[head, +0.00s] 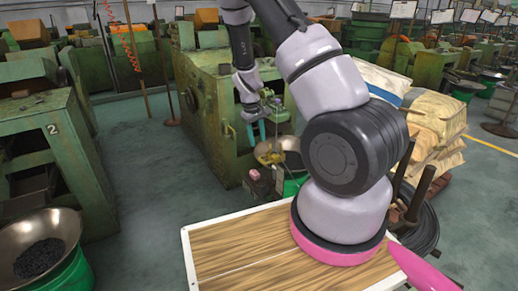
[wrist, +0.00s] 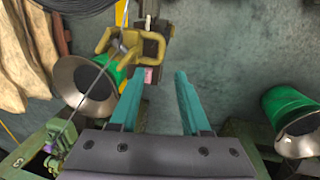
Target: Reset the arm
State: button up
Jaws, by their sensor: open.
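My gripper (head: 257,133) hangs at the end of my raised, bent arm in the head view, in front of a green machine (head: 222,105). In the wrist view its two teal fingers (wrist: 161,98) are spread apart with nothing between them. Beyond the left fingertip is a yellow-handled device (wrist: 133,45) with a small pink part. Whether a finger touches it cannot be told. In the head view a small reddish block-like part (head: 254,175) shows below my gripper.
A metal bowl on a green stand (wrist: 88,85) is left of the fingers; another (wrist: 290,115) is at the right. Stacked sacks (head: 432,125) stand right of my arm. A bowl of dark pieces (head: 40,245) is at lower left. Grey floor (head: 165,190) is clear between machines.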

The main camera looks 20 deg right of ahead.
jog(key=shift+a+r, duration=0.15)
jog(key=shift+r, duration=0.95)
jog(key=s+a+r+m+t+y, duration=0.1)
jog(key=s+a+r+m+y, duration=0.15)
jog(key=r, duration=0.85)
jog(key=s+a+r+m+t+y, duration=0.15)
jog(key=s+r, duration=0.25)
jog(key=r, duration=0.7)
jog(key=s+a+r+m+t, duration=0.1)
jog(key=s+r+t, duration=0.1)
jog(key=s+r, duration=0.5)
jog(key=s+a+r+m+t, duration=0.1)
jog(key=s+r+t, duration=0.1)
jog(key=s+r, duration=0.5)
jog(key=s, duration=0.5)
jog(key=shift+s+a+r+m, duration=0.15)
jog(key=shift+a+r+m, duration=0.15)
jog(key=shift+r+m, duration=0.1)
